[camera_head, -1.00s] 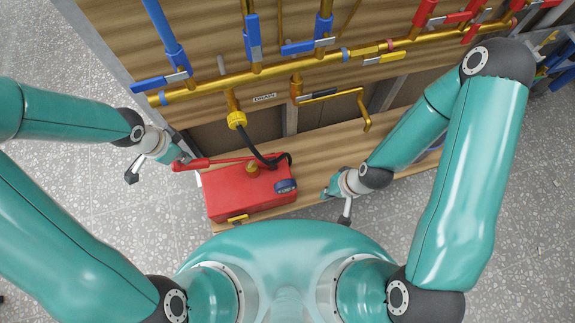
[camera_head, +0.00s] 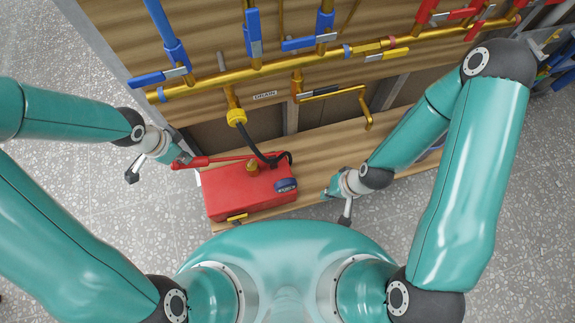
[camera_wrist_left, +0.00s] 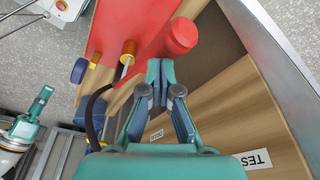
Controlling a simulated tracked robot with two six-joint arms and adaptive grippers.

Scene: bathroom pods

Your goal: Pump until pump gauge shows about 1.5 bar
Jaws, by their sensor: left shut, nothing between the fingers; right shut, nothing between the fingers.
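The red pump box (camera_head: 235,197) stands on the wooden plank in the head view. Its long red handle (camera_head: 195,162) reaches out past the box's left end. A dark blue gauge (camera_head: 286,185) sits at the box's right end; its reading is too small to tell. My left gripper (camera_head: 184,157) is shut and empty at the handle's outer end. In the left wrist view its fingertips (camera_wrist_left: 160,70) are together just beside the round red handle end (camera_wrist_left: 180,36); I cannot tell if they touch. The gauge (camera_wrist_left: 79,71) shows edge-on there. My right gripper (camera_head: 330,191) is shut, right of the gauge.
A black hose (camera_head: 256,151) runs from the pump to a yellow fitting (camera_head: 236,118) under the brass manifold (camera_head: 215,84). Blue and red valve levers line the wooden wall. Speckled floor (camera_head: 60,180) is clear at the left.

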